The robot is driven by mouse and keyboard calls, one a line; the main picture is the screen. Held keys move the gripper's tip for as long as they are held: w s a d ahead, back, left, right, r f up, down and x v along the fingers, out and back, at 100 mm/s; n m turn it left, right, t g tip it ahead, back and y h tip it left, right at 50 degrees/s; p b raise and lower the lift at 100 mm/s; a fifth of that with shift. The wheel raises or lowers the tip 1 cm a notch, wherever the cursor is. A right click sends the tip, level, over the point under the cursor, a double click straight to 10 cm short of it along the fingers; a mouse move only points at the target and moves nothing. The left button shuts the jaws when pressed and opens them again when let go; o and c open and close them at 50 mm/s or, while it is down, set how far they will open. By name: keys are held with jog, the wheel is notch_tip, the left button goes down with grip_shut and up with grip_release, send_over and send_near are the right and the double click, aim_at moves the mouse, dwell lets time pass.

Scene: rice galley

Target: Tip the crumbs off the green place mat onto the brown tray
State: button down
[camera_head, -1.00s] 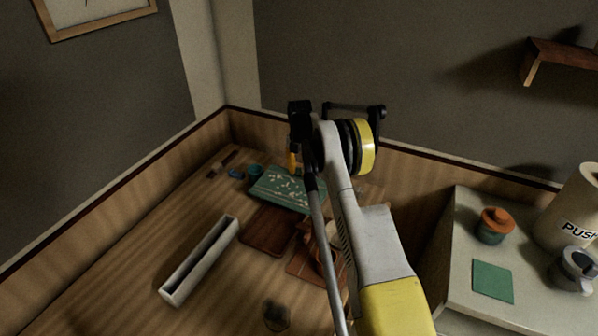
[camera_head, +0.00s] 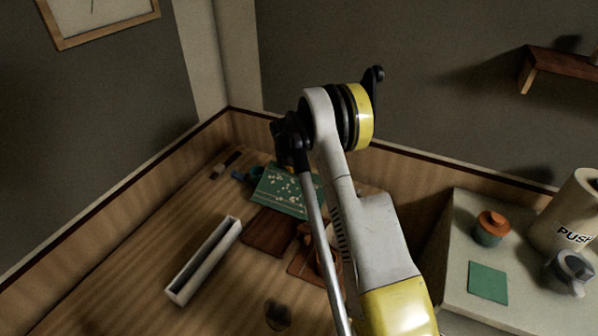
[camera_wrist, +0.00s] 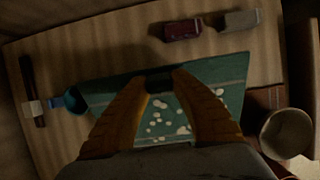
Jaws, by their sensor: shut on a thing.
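The green place mat (camera_head: 268,204) is at the back of the wooden table, with many pale crumbs (camera_head: 283,184) scattered over it. It looks tilted in the head view, its far side higher. The mat also fills the middle of the wrist view (camera_wrist: 215,88), with crumbs (camera_wrist: 181,129) between my fingers. My gripper (camera_wrist: 160,80) is shut on the mat near one long edge. In the head view my arm hides most of the gripper and the mat's right part. The brown tray (camera_head: 268,236) lies just in front of the mat; no crumbs can be made out on it.
A long pale trough (camera_head: 203,262) stands left of the tray. A pale bowl (camera_wrist: 287,132) stands near the tray side.

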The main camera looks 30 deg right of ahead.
jog(key=shift+s+a+r+t+h+p, duration=0.15)
jog(key=shift+s+a+r+t+h, duration=0.25)
jog(key=shift+a+r+h, duration=0.3)
jog(key=shift+s+a+r+t+h+p, duration=0.15)
jog(key=shift+s+a+r+t+h, duration=0.3)
jog(key=shift+r, duration=0.3)
jog(key=shift+s+a+r+t+h+p, duration=0.15)
jog(key=shift+s+a+r+t+h, duration=0.2)
jog(key=shift+a+r+h, duration=0.35)
jog(key=shift+w+d+f+y, duration=0.15)
jog(key=shift+d+y, duration=0.1)
jog(key=shift+d, duration=0.15)
jog(key=d+f+y, duration=0.1)
jog(key=w+d+f+g+y+b, duration=0.1)
jog(key=w+d+f+g+y, duration=0.1)
jog(key=f, duration=0.1)
jog(key=shift+w+d+f, duration=0.1)
jog(key=f+g+y+b, duration=0.1)
jog(key=f, duration=0.1)
jog(key=w+d+f+g+y+b, duration=0.1)
jog(key=f+b, duration=0.1)
jog(key=d+f+g+y+b, duration=0.1)
jog(key=f+y+b, duration=0.1)
jog(key=shift+w+f, duration=0.15)
jog(key=shift+f, duration=0.05)
notch_tip(320, 180, up, 4)
jog(key=shift+a+f+p, duration=0.1)
jog(key=shift+f+p, duration=0.05)
jog(key=shift+p, duration=0.6)
